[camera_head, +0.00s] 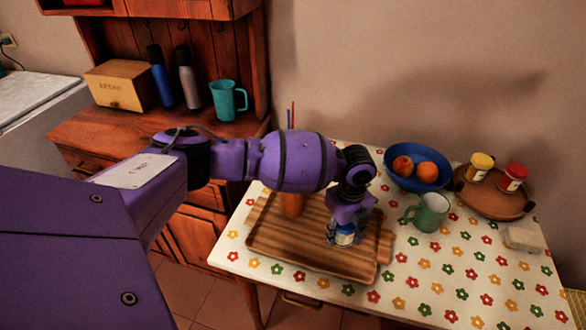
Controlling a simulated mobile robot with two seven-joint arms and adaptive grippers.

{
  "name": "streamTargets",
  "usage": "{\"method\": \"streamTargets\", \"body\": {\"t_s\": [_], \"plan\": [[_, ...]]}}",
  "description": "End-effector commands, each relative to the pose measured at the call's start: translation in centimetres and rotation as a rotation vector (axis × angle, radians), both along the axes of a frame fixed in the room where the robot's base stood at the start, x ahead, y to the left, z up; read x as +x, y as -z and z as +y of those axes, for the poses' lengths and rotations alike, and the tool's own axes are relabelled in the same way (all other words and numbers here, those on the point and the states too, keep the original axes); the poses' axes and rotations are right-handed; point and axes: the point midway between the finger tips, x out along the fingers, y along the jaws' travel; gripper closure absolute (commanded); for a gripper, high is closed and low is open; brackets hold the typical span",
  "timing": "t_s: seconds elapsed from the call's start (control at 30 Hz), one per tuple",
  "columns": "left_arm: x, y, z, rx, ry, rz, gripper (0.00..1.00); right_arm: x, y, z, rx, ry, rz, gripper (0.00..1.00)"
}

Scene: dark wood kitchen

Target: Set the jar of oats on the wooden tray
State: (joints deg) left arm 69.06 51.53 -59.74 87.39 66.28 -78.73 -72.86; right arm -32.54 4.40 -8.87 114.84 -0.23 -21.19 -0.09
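The wooden tray (290,256) lies on the flowered tablecloth, left of the table's middle. My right gripper is not in view.
An orange-brown cup with sticks (292,205) stands at the tray's back left, partly behind my arm. A green mug (430,213), a blue fruit bowl (391,182) and a round board (492,205) with yellow-lidded (479,168) and red-lidded (512,179) jars are to the right. The front cloth is clear.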

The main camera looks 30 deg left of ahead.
Motion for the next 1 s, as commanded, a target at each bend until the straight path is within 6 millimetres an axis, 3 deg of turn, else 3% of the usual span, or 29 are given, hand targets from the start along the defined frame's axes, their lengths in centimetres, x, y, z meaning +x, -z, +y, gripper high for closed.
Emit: {"method": "streamTargets", "body": {"t_s": [0.1, 0.47, 0.57, 1.0], "plan": [[0.1, -0.1, 0.0, 0.000, 0.001, -0.002, 0.41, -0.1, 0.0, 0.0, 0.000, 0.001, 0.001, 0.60], [0.2, -0.6, 0.0, 0.001, 0.002, -0.004, 0.41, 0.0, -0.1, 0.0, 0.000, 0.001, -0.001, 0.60], [0.2, -1.7, 0.0, 0.000, 0.001, -0.006, 0.41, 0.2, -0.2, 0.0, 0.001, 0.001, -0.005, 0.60], [0.2, -10.6, -0.1, 0.000, 0.002, -0.006, 0.41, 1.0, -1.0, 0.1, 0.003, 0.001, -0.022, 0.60]]}}
